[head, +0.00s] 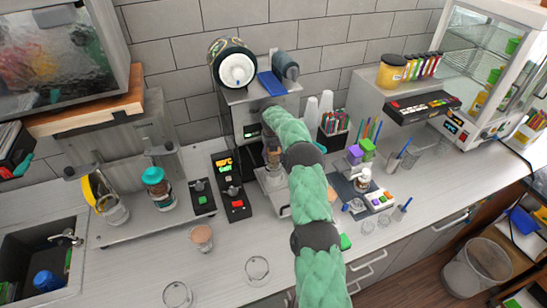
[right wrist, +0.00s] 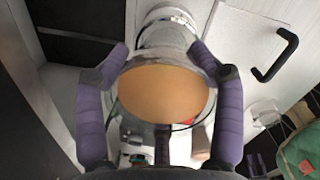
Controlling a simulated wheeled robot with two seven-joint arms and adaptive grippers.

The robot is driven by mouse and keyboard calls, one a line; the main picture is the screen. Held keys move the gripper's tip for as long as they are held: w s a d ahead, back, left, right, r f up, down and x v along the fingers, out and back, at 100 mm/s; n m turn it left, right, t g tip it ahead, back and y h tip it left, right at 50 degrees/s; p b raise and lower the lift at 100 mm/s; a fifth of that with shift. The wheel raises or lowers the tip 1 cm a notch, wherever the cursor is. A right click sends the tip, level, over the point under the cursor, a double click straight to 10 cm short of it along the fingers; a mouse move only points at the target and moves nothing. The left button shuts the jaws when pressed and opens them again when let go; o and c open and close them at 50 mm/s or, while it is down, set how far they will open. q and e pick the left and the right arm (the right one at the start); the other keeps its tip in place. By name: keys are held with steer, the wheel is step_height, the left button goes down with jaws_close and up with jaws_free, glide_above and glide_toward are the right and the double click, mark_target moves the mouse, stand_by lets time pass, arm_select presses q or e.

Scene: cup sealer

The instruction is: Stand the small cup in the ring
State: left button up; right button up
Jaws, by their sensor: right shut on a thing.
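The small cup (right wrist: 165,97) holds an orange-brown filling and sits between the purple fingers of my right gripper (right wrist: 161,58), which are shut on it. In the head view, the cup (head: 272,155) shows as a small brownish patch at the front of the sealer (head: 241,108), beside my green arm, which hides most of the gripper. A shiny round metal part, probably the ring (right wrist: 168,17), shows just beyond the cup in the right wrist view. Whether the cup is in the ring or above it, I cannot tell. My left gripper is out of view.
Another brown-filled cup (head: 201,238) and empty clear cups (head: 256,269) stand on the front counter. A black control panel (head: 230,185) lies left of the sealer. To the right are a tray with small boxes (head: 355,154) and a display case (head: 490,70).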

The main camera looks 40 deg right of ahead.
step_height(320, 180, down, 2)
steer(key=shift+f+p, duration=0.1)
steer(key=shift+p, duration=0.3)
steer(key=shift+f, duration=0.1)
steer(key=shift+f, duration=0.1)
steer(key=shift+f+b, duration=0.25)
steer(key=shift+b, duration=0.15)
steer(key=o, duration=1.4)
steer(key=shift+o, duration=0.2)
steer(key=shift+r, duration=0.1)
steer(key=shift+r+p, duration=0.2)
steer(key=shift+p, duration=0.1)
steer(key=r, duration=0.4)
steer(key=r+b, duration=0.1)
steer(key=r, duration=0.3)
steer(key=a+r+b, duration=0.1)
steer(key=r, duration=0.3)
steer(key=shift+s+a, duration=0.1)
steer(key=shift+s, duration=0.3)
